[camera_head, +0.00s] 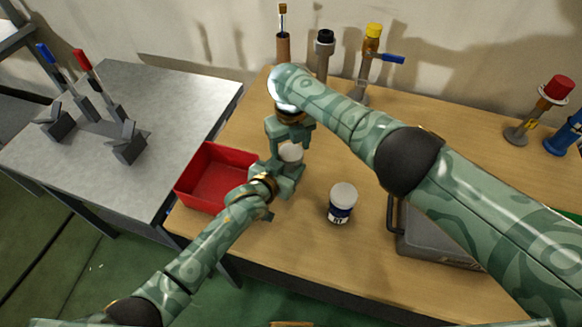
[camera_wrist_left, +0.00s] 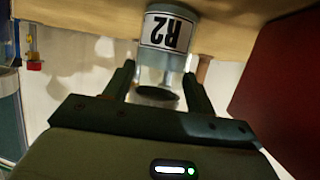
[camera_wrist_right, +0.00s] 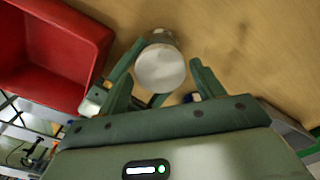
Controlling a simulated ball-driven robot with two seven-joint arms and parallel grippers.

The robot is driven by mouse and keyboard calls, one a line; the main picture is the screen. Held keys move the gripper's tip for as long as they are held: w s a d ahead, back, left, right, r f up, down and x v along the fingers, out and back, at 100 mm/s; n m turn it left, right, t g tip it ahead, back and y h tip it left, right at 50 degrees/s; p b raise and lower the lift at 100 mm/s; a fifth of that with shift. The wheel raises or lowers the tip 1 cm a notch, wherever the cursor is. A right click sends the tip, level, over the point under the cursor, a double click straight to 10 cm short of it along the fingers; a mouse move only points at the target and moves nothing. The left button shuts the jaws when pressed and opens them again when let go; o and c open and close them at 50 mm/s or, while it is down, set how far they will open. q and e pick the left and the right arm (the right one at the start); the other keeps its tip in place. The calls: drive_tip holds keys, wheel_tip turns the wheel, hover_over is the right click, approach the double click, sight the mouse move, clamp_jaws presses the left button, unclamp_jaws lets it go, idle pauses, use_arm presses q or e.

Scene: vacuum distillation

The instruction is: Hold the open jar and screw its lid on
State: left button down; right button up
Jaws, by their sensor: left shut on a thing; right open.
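A jar with an "R2" label (camera_wrist_left: 166,31) is between the fingers of my left gripper (camera_wrist_left: 158,70), which is shut on it. In the head view that gripper (camera_head: 284,182) is beside the red bin. The jar's pale round top (camera_head: 290,152) shows above it. In the right wrist view this white disc (camera_wrist_right: 160,68) lies between the spread fingers of my right gripper (camera_wrist_right: 168,54), which is open and above the jar in the head view (camera_head: 286,130). I cannot tell whether the disc is a seated lid. No separate loose lid is visible.
A second white-topped jar (camera_head: 342,204) stands to the right on the wooden table. A red bin (camera_head: 186,188) is at the left and a grey case (camera_head: 440,245) at the right. Tools and stands (camera_head: 325,50) line the back. A grey side table (camera_head: 180,110) is left.

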drive_tip(key=shift+f, duration=0.35)
